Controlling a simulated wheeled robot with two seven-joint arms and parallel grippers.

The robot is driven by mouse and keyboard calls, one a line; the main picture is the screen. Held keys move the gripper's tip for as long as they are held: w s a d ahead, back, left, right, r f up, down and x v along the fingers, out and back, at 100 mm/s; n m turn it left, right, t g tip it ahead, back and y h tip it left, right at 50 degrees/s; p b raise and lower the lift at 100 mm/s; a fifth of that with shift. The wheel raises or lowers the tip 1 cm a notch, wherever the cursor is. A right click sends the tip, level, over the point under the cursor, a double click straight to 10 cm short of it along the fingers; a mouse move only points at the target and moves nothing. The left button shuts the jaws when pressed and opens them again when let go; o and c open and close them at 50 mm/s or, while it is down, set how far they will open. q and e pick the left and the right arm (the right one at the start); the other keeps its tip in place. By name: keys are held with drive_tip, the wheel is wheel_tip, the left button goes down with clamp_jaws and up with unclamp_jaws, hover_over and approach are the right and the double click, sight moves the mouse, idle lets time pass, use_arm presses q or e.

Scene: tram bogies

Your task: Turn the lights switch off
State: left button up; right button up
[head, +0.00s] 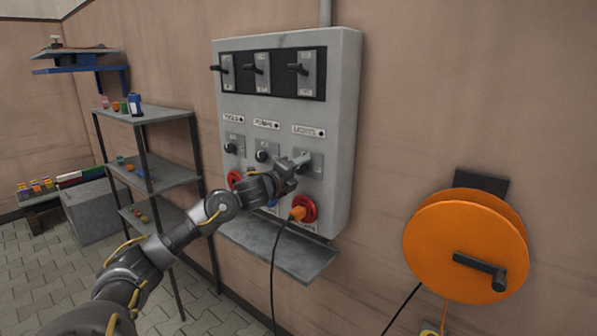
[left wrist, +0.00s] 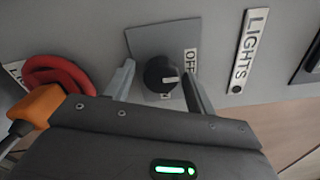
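The lights switch is a black round knob (left wrist: 160,75) with a white mark, on a grey plate (head: 317,162) below the LIGHTS label (head: 309,131). In the left wrist view the mark points right, close to the end of the OFF label (left wrist: 190,61); a second label below the knob is mostly hidden. My left gripper (head: 303,161) is at this plate and hides the knob in the head view. Its two fingers (left wrist: 156,78) are open, one on each side of the knob, with gaps visible. My right gripper is in neither view.
An orange plug (head: 297,213) sits in the red socket (head: 310,205) below the switch, its cable hanging down. The grey cabinet (head: 346,120) carries other knobs and black levers. An orange cable reel (head: 455,235) hangs right; a shelf rack (head: 160,115) stands left.

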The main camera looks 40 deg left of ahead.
use_arm(q)
drive_tip(key=s+b, duration=0.5)
drive_tip(key=s, duration=0.5)
drive_tip(key=shift+s+d, duration=0.2)
drive_tip(key=shift+s, duration=0.2)
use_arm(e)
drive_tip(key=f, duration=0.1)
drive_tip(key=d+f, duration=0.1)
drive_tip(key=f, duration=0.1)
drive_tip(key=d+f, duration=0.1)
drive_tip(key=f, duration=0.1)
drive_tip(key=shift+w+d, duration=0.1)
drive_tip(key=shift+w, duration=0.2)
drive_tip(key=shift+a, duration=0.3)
